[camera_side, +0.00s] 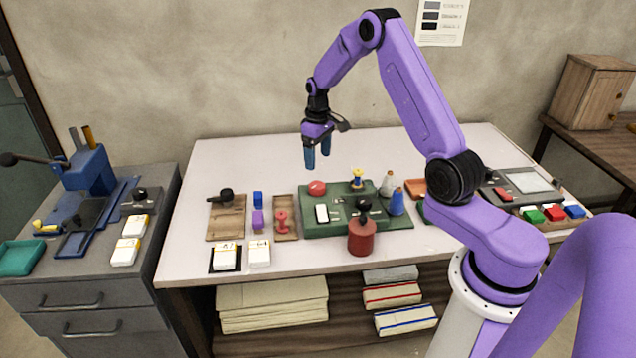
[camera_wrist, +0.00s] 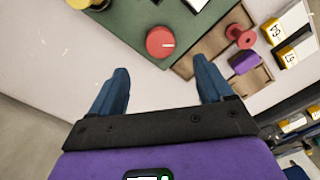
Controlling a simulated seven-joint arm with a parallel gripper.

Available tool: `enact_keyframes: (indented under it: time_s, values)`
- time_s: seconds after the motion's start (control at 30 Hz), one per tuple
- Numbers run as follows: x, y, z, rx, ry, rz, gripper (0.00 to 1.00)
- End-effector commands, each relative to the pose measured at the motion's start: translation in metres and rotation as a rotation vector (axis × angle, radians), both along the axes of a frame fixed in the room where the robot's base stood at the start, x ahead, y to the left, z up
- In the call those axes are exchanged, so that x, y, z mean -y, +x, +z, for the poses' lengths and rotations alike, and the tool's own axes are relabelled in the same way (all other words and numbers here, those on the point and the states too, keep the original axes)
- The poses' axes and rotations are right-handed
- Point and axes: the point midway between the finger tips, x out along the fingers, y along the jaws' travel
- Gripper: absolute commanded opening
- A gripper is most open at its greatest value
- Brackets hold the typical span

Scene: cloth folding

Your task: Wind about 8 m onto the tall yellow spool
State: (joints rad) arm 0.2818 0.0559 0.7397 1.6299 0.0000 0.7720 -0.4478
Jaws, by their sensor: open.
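A small yellow spool-shaped piece (camera_side: 357,177) with a dark part stands upright at the back of the green winding device (camera_side: 320,229). Whether thread is on it is too small to tell. A white cone (camera_side: 388,184) and a blue cone (camera_side: 397,203) stand at the device's right. A red dial (camera_side: 317,188) sits on its left back corner; it also shows in the wrist view (camera_wrist: 160,42). A red spool (camera_side: 281,222) rests in a wooden tray to the left. My gripper (camera_side: 317,157) is open and empty, above the table behind the dial.
A dark red canister (camera_side: 361,238) with a black knob stands at the device's front. White boxes (camera_side: 259,253) lie near the front edge. The back of the table is clear.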

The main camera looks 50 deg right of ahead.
Motion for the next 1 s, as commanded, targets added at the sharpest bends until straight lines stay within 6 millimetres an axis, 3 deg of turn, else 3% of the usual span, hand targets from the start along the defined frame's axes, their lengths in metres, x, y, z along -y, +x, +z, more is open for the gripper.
enact_keyframes:
  time_s: [0.3,0.5,0.97,1.0]
  values:
    - [0.0,-0.001,-0.061,-0.005,0.001,-0.001,0.8]
    - [0.0,0.0,-0.087,-0.001,0.001,-0.001,0.8]
    - [0.0,0.0,-0.099,0.001,0.0,-0.001,0.8]
    - [0.0,0.0,-0.099,0.001,0.0,-0.001,0.73]
